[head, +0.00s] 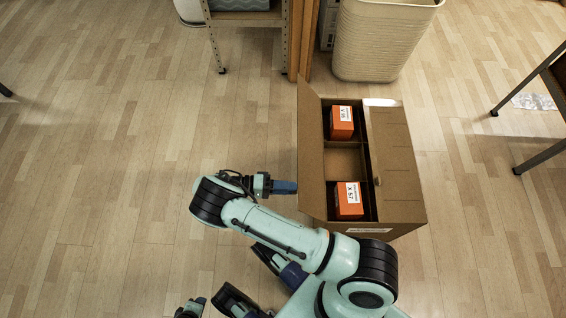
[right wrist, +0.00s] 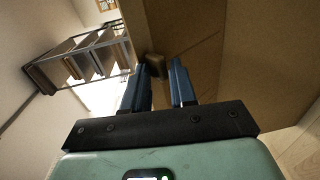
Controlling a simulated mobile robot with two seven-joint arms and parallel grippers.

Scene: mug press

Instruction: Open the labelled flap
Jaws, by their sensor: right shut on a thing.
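A cardboard box (head: 410,210) stands on the floor, its top partly open. Its left flap (head: 311,150) is raised and leans outward along the left side; its right flap (head: 393,150) lies over the right part, with a small knob (head: 377,181) at its inner edge. A white label (head: 368,230) is on the near side. My right gripper (head: 292,187) is at the left flap's outer face. In the right wrist view, its fingers (right wrist: 165,80) are shut on a small brown knob (right wrist: 156,66) on the cardboard.
Two orange boxes with white labels, one far (head: 341,128) and one near (head: 348,207), sit in the box's compartments. A cream bin (head: 378,40) and a shelf unit (head: 245,20) stand behind. The floor to the left is clear.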

